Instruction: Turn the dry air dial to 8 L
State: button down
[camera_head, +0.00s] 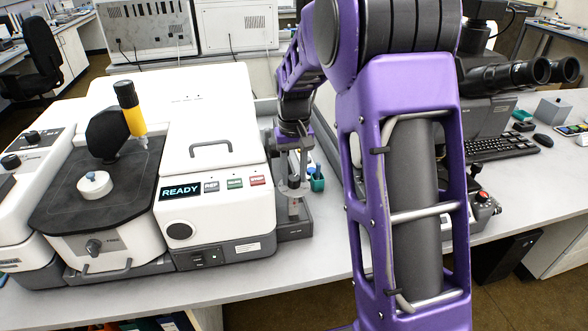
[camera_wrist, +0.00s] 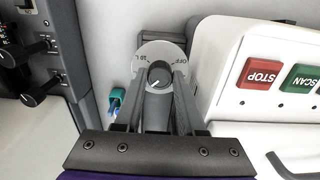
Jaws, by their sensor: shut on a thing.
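The dry air dial (camera_wrist: 159,74) is a dark round knob with a light pointer mark, in the middle of the wrist view. It sits on a pale round plate (camera_wrist: 148,49) with "OFF" at the upper right and "10 L" at the left. The pointer is toward the lower left, on the "10 L" side; I cannot read its exact value. My gripper (camera_wrist: 160,82) is shut on the knob, one finger on each side.
The white instrument (camera_head: 213,135) with a READY display stands left of my gripper. Its red STOP button (camera_wrist: 262,73) and green SCAN button (camera_wrist: 303,81) are right of the dial in the wrist view. A small teal cup (camera_wrist: 116,100) stands close to the dial's left.

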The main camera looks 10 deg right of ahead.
aim_at(294, 177)
jog(key=m+p, duration=0.1)
jog(key=m, duration=0.4)
jog(key=shift+m+p, duration=0.3)
jog(key=shift+m, duration=0.1)
dwell(0.4)
jog(key=c, duration=0.5)
grip_release()
jog(key=shift+r, duration=0.1)
notch_tip(294, 177, up, 17)
jog(key=p, duration=0.1)
jog(key=shift+r, duration=0.15)
